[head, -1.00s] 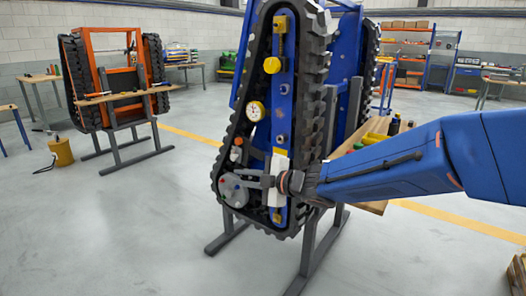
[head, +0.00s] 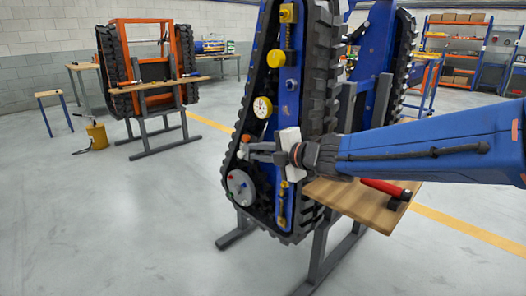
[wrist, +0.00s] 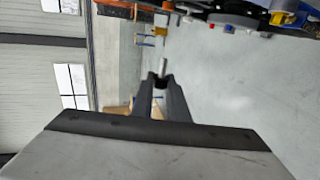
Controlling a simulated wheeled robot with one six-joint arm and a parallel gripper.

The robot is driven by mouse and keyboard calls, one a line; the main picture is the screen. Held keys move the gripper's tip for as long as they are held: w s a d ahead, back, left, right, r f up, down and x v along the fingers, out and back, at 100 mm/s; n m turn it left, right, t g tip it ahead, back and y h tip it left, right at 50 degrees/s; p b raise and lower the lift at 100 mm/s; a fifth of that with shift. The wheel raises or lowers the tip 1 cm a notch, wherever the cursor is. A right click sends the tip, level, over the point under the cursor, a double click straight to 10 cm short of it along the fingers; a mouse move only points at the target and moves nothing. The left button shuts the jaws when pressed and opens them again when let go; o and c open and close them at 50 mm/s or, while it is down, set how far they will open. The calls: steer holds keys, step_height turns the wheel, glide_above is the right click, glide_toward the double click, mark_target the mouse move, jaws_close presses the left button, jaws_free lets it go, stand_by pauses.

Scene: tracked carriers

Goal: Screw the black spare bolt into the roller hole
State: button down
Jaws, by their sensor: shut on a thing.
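The blue carrier frame (head: 288,85) stands upright with a black track around it. My gripper (head: 248,153) is in front of its lower part, just above the grey disc (head: 240,187) with small coloured bolt heads. In the wrist view my gripper (wrist: 161,80) is shut on a bolt (wrist: 163,66), whose pale shank sticks out beyond the fingertips. The fingers look apart from the carrier in the wrist view. I cannot make out the roller hole.
A wooden shelf (head: 350,200) with a red-handled tool (head: 385,188) sits right of the track, below my arm. A white-faced dial (head: 262,107) and yellow knob (head: 272,58) stick out above my gripper. An orange carrier (head: 145,50) stands back left. Floor at front left is clear.

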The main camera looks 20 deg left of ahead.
steer(key=shift+d, duration=0.15)
steer(key=shift+w+d, duration=0.35)
steer(key=shift+w, duration=0.55)
steer(key=shift+w+d, duration=0.35)
steer(key=shift+w, duration=0.5)
steer(key=shift+w+d, duration=0.35)
steer(key=shift+w, duration=0.55)
steer(key=shift+w+d, duration=0.25)
steer(key=shift+w, duration=0.35)
steer(key=shift+w+d, duration=0.25)
steer(key=shift+w, duration=0.35)
steer(key=shift+w+d, duration=0.25)
steer(key=shift+w, duration=0.35)
steer(key=c, duration=1.6)
jaws_free()
steer(key=shift+c, duration=0.2)
steer(key=v, duration=1.7)
steer(key=shift+s+d, duration=0.15)
steer(key=shift+s, duration=0.05)
steer(key=shift+r, duration=0.1)
